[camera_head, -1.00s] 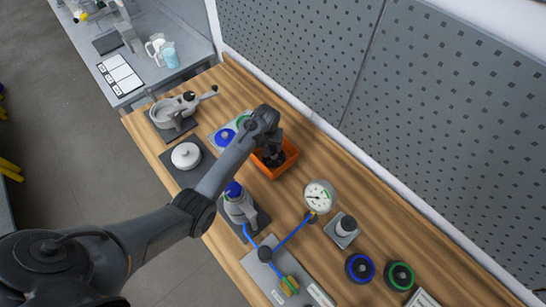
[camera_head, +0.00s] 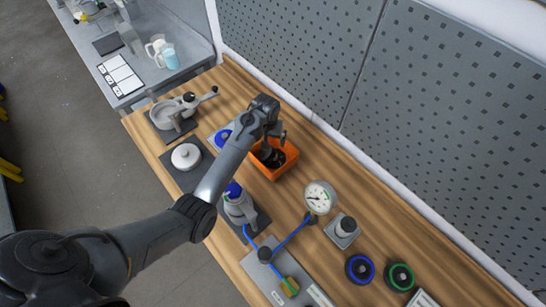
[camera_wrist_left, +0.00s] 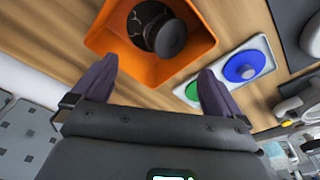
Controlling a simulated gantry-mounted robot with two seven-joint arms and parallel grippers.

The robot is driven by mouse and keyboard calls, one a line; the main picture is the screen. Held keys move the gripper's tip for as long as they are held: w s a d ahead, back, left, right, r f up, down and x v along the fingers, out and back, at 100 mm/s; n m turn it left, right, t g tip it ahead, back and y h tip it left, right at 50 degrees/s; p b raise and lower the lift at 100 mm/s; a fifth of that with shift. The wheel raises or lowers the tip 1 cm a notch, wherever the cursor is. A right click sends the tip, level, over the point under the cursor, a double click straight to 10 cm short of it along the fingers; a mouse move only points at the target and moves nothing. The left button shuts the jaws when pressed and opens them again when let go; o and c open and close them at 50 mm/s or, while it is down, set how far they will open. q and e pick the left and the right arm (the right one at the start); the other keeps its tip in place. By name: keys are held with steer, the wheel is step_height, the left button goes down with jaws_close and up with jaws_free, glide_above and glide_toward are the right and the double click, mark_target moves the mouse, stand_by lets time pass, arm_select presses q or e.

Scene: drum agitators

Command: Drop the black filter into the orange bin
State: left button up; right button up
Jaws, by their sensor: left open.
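The orange bin (camera_head: 291,160) stands on the wooden bench against the back side; in the left wrist view the bin (camera_wrist_left: 112,40) fills the upper middle. The black filter (camera_wrist_left: 166,37), a dark round piece, lies inside the bin. A dark round shape with pale lines (camera_wrist_left: 143,16) shows directly behind it; I cannot tell whether it is part of the filter. The filter also shows dark in the bin in the head view (camera_head: 271,157). My left gripper (camera_wrist_left: 156,88) is open and empty above the bin, its fingers apart from the filter. My right gripper is not in view.
Near the bin is a pale plate with a blue disc (camera_wrist_left: 243,67) and a green disc (camera_wrist_left: 193,91). A pressure gauge (camera_head: 320,197), a blue-capped flask (camera_head: 238,204) and a white lid (camera_head: 186,156) stand around. A perforated wall (camera_head: 450,120) runs behind the bench.

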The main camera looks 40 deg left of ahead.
arm_select(q)
steer(key=shift+s+d+r, duration=0.1)
steer(key=shift+s+r, duration=0.05)
steer(key=shift+r, duration=1.15)
steer(key=shift+s+r, duration=0.1)
steer(key=shift+r, duration=1.15)
